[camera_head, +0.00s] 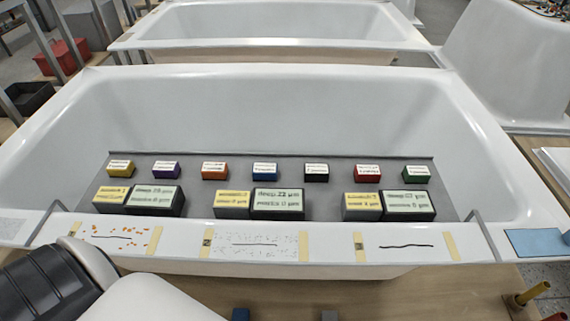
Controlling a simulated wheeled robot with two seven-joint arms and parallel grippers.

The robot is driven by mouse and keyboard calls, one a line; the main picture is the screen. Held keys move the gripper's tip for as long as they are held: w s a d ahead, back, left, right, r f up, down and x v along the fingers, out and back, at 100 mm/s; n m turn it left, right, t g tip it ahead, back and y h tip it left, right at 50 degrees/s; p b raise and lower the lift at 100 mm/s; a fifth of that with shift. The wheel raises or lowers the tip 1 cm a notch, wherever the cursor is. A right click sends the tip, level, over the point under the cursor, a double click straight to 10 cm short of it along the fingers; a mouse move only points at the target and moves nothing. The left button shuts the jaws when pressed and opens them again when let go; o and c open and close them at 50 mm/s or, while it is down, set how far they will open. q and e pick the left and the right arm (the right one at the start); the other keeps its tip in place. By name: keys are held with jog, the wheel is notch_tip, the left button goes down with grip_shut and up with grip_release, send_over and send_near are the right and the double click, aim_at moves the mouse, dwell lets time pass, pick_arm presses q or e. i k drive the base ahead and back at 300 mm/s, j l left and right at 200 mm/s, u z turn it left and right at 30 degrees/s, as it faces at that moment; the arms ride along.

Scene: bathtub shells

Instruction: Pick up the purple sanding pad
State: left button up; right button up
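The purple sanding pad (165,173) is a small block with a white printed label on top and purple sides. It sits on a grey tray (330,215) inside the white bathtub shell, in the far row, second from the left. A yellow pad (120,172) is on its left and an orange pad (214,173) on its right, both apart from it. White and black links of my arm show at the bottom left, in front of the tub. Neither gripper shows.
More pads, blue (264,174), black (316,174), red (367,174) and green (416,175), continue the far row. Larger dark labelled blocks (277,206) stand in front. The tub's near rim (330,268) carries taped, marked patches. A flat blue piece (537,243) lies at right.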

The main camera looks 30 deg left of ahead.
aim_at(166, 170)
jog(key=u, duration=1.55)
